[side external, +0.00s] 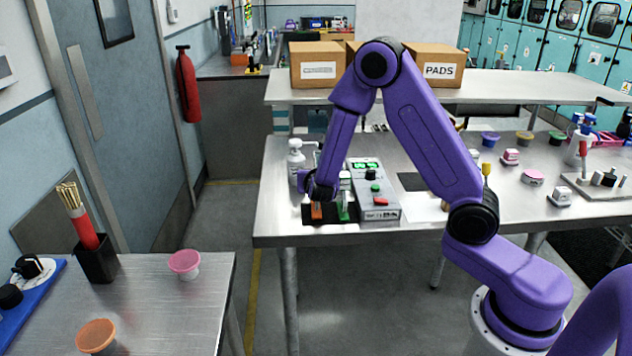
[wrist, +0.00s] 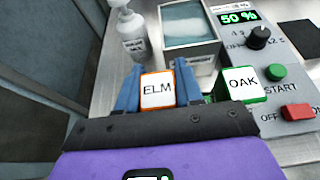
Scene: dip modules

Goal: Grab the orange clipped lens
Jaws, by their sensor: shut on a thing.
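The orange clip (wrist: 157,92) has a white top label reading ELM. It sits between the two blue fingers of my gripper (wrist: 158,76), which are shut on it from both sides. In the side view the orange piece (side external: 316,211) shows just below my gripper (side external: 318,194), at the dark mat near the table's front left edge. Any lens below the clip is hidden, and I cannot tell if the piece touches the mat. A green clip labelled OAK (wrist: 240,84) stands to its right, outside the fingers.
A grey control box (side external: 378,206) with a 50 % display, green START button and red button stands to the right. A glass-sided bath (wrist: 188,28) and a white pump bottle (wrist: 131,33) are behind. The table's front edge (side external: 330,240) is close.

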